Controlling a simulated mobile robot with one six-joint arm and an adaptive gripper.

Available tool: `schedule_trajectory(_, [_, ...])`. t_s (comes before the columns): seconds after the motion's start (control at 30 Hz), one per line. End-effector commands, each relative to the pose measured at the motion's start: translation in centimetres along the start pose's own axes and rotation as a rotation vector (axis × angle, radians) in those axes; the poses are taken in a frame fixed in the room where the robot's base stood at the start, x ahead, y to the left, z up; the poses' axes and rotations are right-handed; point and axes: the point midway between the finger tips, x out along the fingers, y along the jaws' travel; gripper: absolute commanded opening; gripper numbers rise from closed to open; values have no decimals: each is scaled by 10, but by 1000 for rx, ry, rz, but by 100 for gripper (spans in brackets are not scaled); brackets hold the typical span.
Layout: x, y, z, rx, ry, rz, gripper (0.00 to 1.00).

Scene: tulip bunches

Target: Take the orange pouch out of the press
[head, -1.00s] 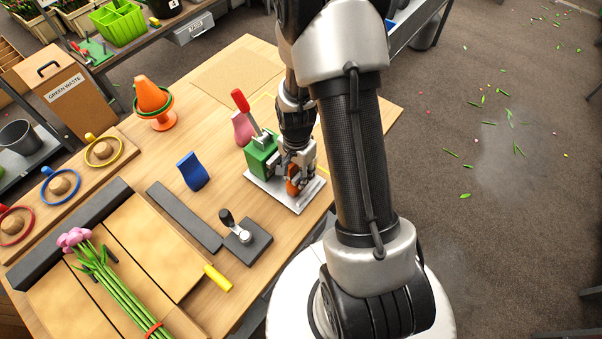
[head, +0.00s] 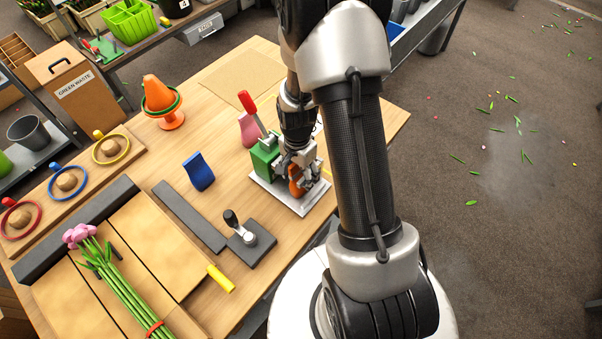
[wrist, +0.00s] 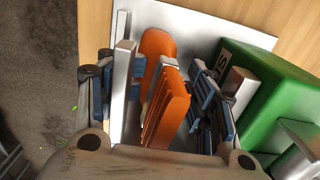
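The press stands on a pale metal plate (head: 292,203) with a green body (head: 263,160) and a raised red-handled lever (head: 247,104). The orange pouch (head: 296,181) is at the press, partly hidden by my gripper (head: 297,166). In the wrist view the pouch (wrist: 168,108) stands between my two blue-padded fingers (wrist: 158,105), with a gap at its right. My gripper looks open around the pouch. The green body (wrist: 270,100) is close to the right finger.
A pink pouch (head: 250,128) stands behind the press and a blue pouch (head: 198,171) to its left. A small black-knobbed device (head: 244,235) stands in front. Tulips (head: 115,280) lie at lower left. An orange cone (head: 160,101) stands further back.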

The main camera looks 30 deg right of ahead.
Motion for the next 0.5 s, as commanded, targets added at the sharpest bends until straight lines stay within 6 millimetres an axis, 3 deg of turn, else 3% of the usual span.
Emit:
schedule_trajectory(0.03, [-9, -20, -6, -3, 27, -45, 66])
schedule_trajectory(0.27, [-20, -18, -7, -4, 26, -46, 72])
schedule_trajectory(0.5, [-56, -10, -6, -1, 16, -36, 78])
